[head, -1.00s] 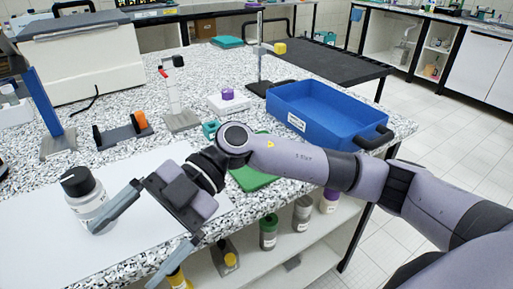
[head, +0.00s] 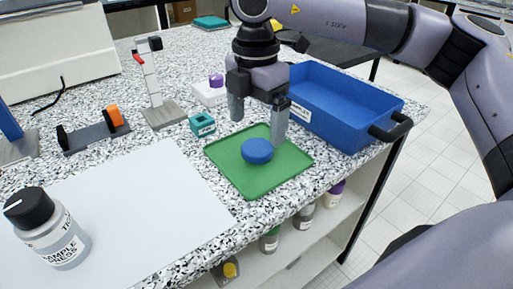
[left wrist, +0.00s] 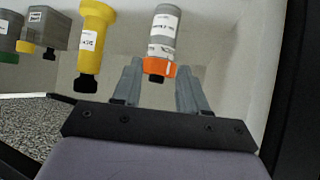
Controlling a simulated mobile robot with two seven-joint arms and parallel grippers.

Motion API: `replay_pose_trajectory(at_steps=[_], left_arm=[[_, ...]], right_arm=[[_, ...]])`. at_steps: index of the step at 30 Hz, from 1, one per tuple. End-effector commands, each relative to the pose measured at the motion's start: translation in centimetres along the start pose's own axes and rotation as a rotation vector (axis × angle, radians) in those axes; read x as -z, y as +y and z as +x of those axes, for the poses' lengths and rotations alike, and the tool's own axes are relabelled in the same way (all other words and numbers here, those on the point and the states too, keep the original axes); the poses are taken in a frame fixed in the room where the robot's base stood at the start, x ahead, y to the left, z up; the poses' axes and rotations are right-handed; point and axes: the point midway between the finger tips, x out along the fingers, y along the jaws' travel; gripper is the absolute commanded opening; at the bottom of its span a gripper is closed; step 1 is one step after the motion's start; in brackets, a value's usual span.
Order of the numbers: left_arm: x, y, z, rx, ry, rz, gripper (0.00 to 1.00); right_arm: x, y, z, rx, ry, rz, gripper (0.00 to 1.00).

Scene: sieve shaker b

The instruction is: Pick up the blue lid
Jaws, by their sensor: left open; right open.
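The blue lid (head: 257,150) is a small round disc lying on the green tray (head: 230,174) near the table's front edge. My right gripper (head: 258,128) points down just above the lid. Its two fingers are open and apart, one to the left behind the lid and one to the right of it. Nothing is held between them. My left gripper (left wrist: 160,92) shows only in the left wrist view, open and empty. Beyond its fingers is a grey bottle with an orange cap (left wrist: 159,68).
A blue bin (head: 345,110) stands right of the tray. A teal block (head: 202,124) and a white holder with a purple top (head: 212,90) stand behind. A black-capped sample bottle (head: 48,228) stands on the white sheet (head: 150,200). Bottles stand on the shelf below.

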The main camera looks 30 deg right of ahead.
Motion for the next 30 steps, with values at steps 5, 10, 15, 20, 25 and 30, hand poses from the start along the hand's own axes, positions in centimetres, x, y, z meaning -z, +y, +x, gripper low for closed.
replay_pose_trajectory(at_steps=[5, 10, 15, 20, 25, 30], left_arm=[[0.2, 0.0, -0.2, 0.0, -0.001, 0.001, 0.43], [0.2, 0.0, -0.2, 0.0, 0.001, 0.002, 0.43], [0.1, 0.0, -0.2, 0.001, -0.001, 0.002, 0.43], [0.0, -0.1, -0.2, 0.002, -0.002, 0.002, 0.43], [0.0, -0.1, -0.2, 0.002, -0.002, 0.002, 0.43], [0.0, -0.1, -0.2, 0.003, -0.003, 0.002, 0.43]], right_arm=[[-0.4, 0.1, 2.3, 0.003, 0.003, -0.001, 0.95], [-0.6, 0.2, 4.8, 0.003, 0.004, -0.004, 0.95], [-0.6, 0.3, 5.7, 0.0, 0.004, -0.005, 0.95], [-0.6, 0.3, 5.7, 0.0, 0.005, -0.005, 0.95], [-0.6, 0.3, 5.7, 0.0, 0.005, -0.005, 0.43], [-0.6, 0.3, 5.7, 0.0, 0.005, -0.005, 0.35]])
